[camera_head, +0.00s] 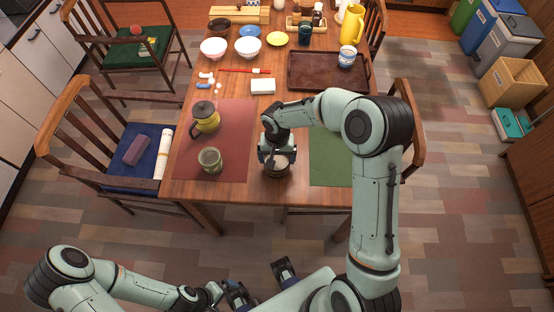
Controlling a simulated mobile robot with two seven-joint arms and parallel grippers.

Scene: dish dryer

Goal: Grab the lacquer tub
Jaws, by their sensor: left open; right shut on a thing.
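A small round tub (277,172) with a dark side and a paler top is near the front edge of the wooden table, between the red and green mats. It looks like the lacquer tub. My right gripper (278,158) reaches down from above and is shut on it, hiding part of its top and rim. I cannot tell whether the tub still touches the table. My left gripper (261,284) is open and empty, low in front of the table, well away from the tub.
A green cup (210,159) and a yellow mug or pot (205,117) stand on the red mat (238,137) to the left. The green mat (326,160) to the right looks bare where visible. A white box (263,87) and brown tray (312,72) lie further back.

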